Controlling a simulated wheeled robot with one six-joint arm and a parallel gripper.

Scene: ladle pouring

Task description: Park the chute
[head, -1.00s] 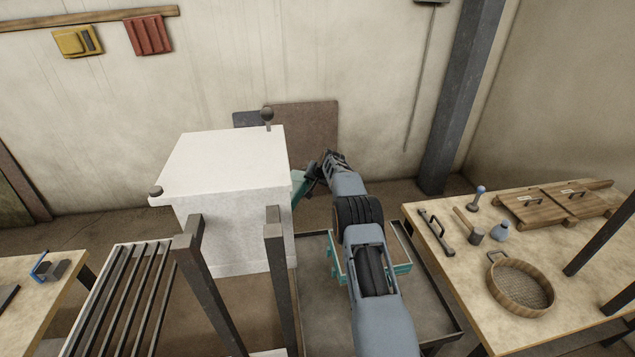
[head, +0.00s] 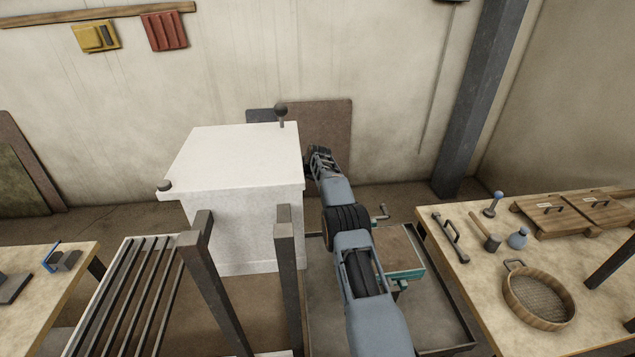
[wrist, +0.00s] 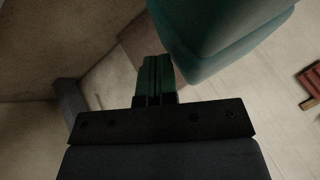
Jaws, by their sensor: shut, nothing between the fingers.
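My gripper (head: 319,153) is in the head view, beside the right side of the white block. Its fingers also show in the wrist view (wrist: 153,78), pressed together with nothing between them. A large rounded teal part (wrist: 215,35), which looks like the chute, is close past the fingertips in the wrist view. Whether the fingers touch it I cannot tell. In the head view my arm or the white block hides that part. A teal frame (head: 412,281) with a brown top and a small crank (head: 381,213) stands right of my arm, partly covered by it.
The white block (head: 245,160) with a dark ball knob (head: 281,109) stands close left of my gripper. A slatted rack (head: 125,300) is at front left. The right table (head: 460,215) holds a sieve (head: 538,295), a mallet (head: 487,236) and a blue flask (head: 517,238).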

